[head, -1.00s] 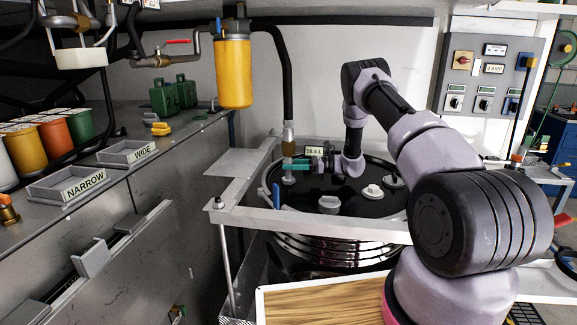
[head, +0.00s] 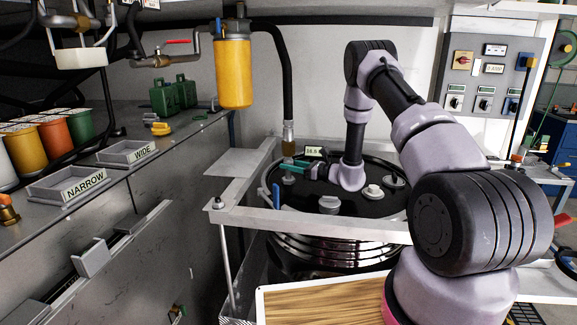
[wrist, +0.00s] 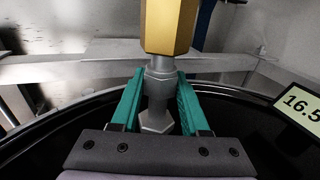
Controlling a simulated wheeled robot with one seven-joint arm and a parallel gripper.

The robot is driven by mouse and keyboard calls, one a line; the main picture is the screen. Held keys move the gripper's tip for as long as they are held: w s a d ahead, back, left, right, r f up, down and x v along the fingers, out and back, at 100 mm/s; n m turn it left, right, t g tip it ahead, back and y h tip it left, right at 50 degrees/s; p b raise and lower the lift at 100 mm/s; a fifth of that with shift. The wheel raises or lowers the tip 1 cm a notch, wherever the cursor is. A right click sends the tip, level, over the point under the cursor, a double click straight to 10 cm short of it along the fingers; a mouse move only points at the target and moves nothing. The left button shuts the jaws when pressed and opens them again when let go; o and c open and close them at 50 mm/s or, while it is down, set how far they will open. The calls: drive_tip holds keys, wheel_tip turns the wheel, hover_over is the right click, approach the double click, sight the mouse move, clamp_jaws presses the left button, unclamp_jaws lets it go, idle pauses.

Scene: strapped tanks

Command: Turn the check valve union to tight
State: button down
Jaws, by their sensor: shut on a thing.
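The check valve union shows as a grey metal fitting (wrist: 158,88) with a hex-shaped lower part, upright on the black tank lid (head: 350,208). A brass hex piece (wrist: 170,25) sits directly above it; in the head view this brass piece (head: 289,132) is at the lower end of a black hose. My gripper (wrist: 160,80) has teal fingers shut on the grey fitting, one on each side, just below the brass piece. In the head view my gripper (head: 290,163) reaches in from the right, and the fingers hide most of the fitting.
A display reading 16.5 (wrist: 300,104) stands right of the fitting. A metal frame rail (head: 300,222) crosses in front. The yellow filter (head: 234,73) hangs at left.

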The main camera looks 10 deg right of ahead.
drive_tip(key=m+t+h, duration=0.2)
drive_tip(key=shift+s+t+h, duration=0.1)
drive_tip(key=shift+t+h, duration=0.2)
drive_tip(key=shift+t, duration=0.1)
drive_tip(key=shift+c, duration=1.6)
unclamp_jaws()
drive_tip(key=shift+m, duration=0.3)
drive_tip(key=shift+v, duration=3.95)
drive_tip(key=o, duration=0.3)
